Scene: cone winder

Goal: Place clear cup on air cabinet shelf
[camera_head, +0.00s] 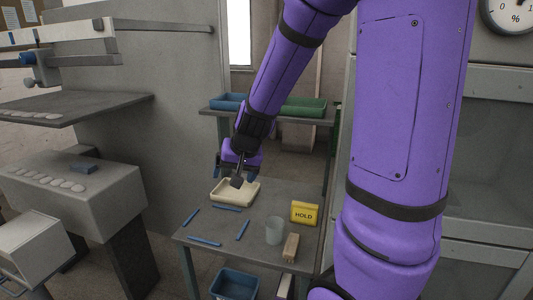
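The clear cup (274,231) stands upright on the grey work table (222,232), left of a wooden block and below the yellow HOLD sign. My gripper (237,174) is over the cream tray at the table's back left, up and left of the cup and apart from it. Its two dark blue fingertips look spread, with a dark grey part between them that I cannot identify. A grey cabinet (493,80) with a round % gauge stands at the right, apparently the air cabinet. My purple arm hides its left part, and its shelf is hard to make out.
The cream tray (222,198), several blue sticks (205,242), the HOLD sign (304,212) and the wooden block (291,248) share the table. A blue bin (235,284) is below. Machine parts (75,190) stand left; a rack with a green bin (304,106) is behind.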

